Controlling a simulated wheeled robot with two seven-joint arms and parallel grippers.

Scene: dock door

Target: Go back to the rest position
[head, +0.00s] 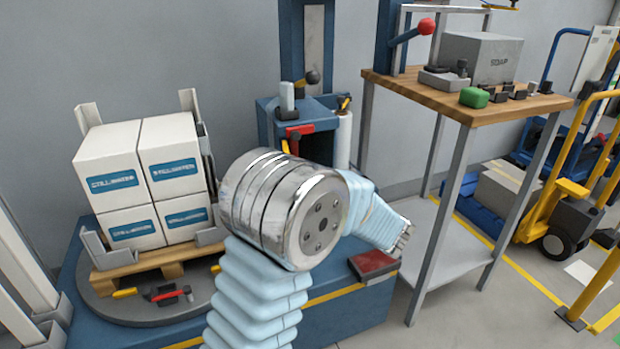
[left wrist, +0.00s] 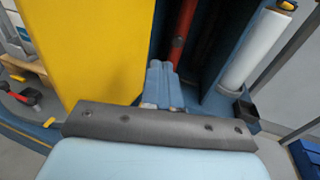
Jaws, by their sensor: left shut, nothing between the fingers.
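My left arm comes up from the bottom of the head view, with its large metal joint in the middle and a pale blue sleeved part reaching right. My left gripper (left wrist: 160,68) shows in the left wrist view, its two pale blue fingers together with nothing between them. It points towards a blue cabinet with a red upright part (left wrist: 184,30) and a white roll (left wrist: 258,46). I cannot make out the gripper's fingertips in the head view. My right gripper is in neither view.
White boxes (head: 110,168) stand on a wooden pallet (head: 150,270) on a round turntable at left. The wooden-topped workbench (head: 440,100) is at right, with a grey box (head: 478,58) on it. A yellow panel (left wrist: 88,50) is close beside the gripper. A yellow hand truck (head: 552,205) stands far right.

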